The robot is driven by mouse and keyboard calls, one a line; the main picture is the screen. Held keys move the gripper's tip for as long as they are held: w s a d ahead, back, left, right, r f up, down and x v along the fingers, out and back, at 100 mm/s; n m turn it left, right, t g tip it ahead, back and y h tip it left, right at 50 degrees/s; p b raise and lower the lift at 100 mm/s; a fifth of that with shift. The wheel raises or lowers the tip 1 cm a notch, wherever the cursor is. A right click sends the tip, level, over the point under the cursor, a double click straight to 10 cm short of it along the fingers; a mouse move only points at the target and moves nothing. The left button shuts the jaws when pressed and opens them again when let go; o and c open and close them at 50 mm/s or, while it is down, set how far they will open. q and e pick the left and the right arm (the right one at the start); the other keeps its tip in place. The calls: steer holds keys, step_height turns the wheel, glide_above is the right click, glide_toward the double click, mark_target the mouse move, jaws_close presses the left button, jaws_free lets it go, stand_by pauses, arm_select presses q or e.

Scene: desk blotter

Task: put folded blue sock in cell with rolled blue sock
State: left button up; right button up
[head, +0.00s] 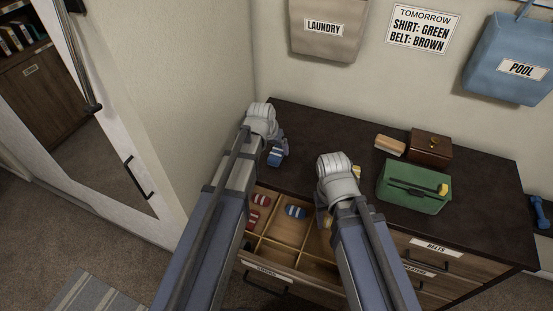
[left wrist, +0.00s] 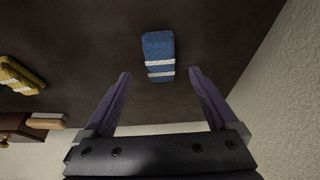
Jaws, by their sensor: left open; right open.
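The folded blue sock (head: 277,157), with white stripes, lies on the dark dresser top. It also shows in the left wrist view (left wrist: 158,50), ahead of and between my spread fingertips. My left gripper (head: 276,138) is open and empty, just above the sock; its fingers (left wrist: 160,71) show apart. The rolled blue sock (head: 296,211) sits in a cell of the open divided drawer (head: 288,252), below the dresser's front edge. My right gripper (head: 330,205) is open over the dresser's front edge; its fingers are mostly hidden by its own wrist.
Rolled red socks (head: 262,199) lie in the drawer's left cells. A yellow sock (left wrist: 20,75) lies on the dresser top, mostly hidden behind my right wrist in the head view. A green box (head: 414,187), a brown box (head: 430,146) and a tan block (head: 390,145) stand to the right.

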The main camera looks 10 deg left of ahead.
mark_target(276, 153)
arm_select(q)
steer(key=b+x, duration=0.4)
steer(key=x, duration=0.1)
steer(key=shift+f+b, duration=0.2)
steer(key=shift+b, duration=0.2)
steer(key=shift+r, duration=0.1)
jaws_close()
stand_by(0.5)
steer(key=shift+r, duration=0.1)
step_height(276, 153, up, 10)
steer(key=p, duration=1)
